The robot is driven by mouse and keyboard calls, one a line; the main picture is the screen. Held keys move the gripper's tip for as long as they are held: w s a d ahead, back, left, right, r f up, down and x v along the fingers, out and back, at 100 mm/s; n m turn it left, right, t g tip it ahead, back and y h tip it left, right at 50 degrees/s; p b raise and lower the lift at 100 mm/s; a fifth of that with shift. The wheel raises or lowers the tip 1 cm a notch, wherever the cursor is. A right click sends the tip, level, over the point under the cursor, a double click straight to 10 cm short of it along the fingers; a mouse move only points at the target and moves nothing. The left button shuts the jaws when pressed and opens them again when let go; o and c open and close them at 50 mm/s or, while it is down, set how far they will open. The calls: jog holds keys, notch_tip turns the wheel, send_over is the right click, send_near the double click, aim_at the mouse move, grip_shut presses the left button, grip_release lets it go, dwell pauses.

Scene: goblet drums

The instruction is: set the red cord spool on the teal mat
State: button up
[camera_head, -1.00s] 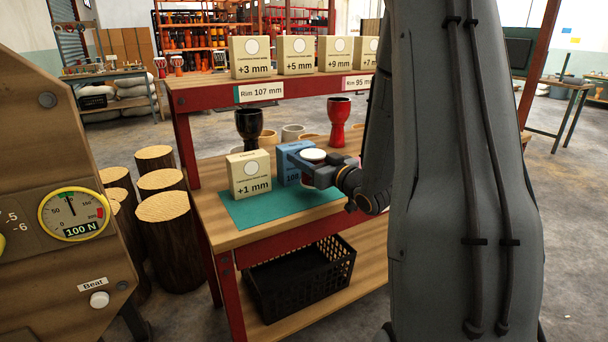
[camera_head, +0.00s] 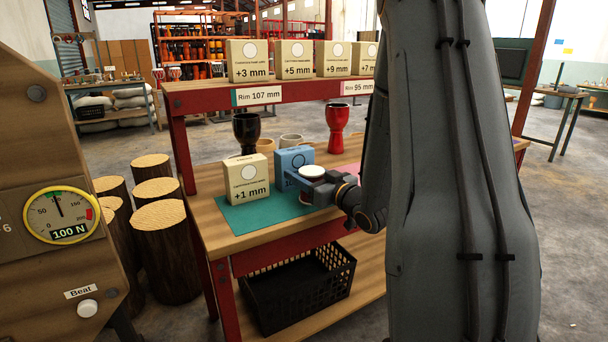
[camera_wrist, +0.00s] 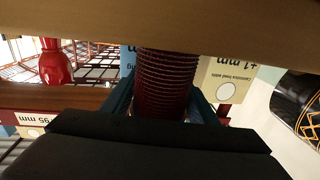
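The red cord spool (camera_wrist: 166,80) stands between the two fingers of my gripper (camera_wrist: 160,108) in the wrist view, with both fingers against its sides. In the head view its white top disc (camera_head: 312,172) shows above my gripper (camera_head: 316,184), and the spool looks upright. The teal mat (camera_head: 250,216) lies on the bench. The spool is over or beside the mat's right part; my gripper hides its lower end, so I cannot tell whether it touches the mat.
A cream "+1 mm" box (camera_head: 246,180) stands on the mat's left part, and a blue box (camera_head: 294,160) stands close behind the spool. A black goblet drum (camera_head: 247,130) and a red one (camera_head: 337,128) stand farther back. A raised shelf (camera_head: 205,98) carries several boxes.

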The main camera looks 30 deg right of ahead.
jog(key=shift+r, duration=0.15)
jog(key=s+d, duration=0.2)
jog(key=s, duration=0.9)
jog(key=shift+s+p, duration=0.4)
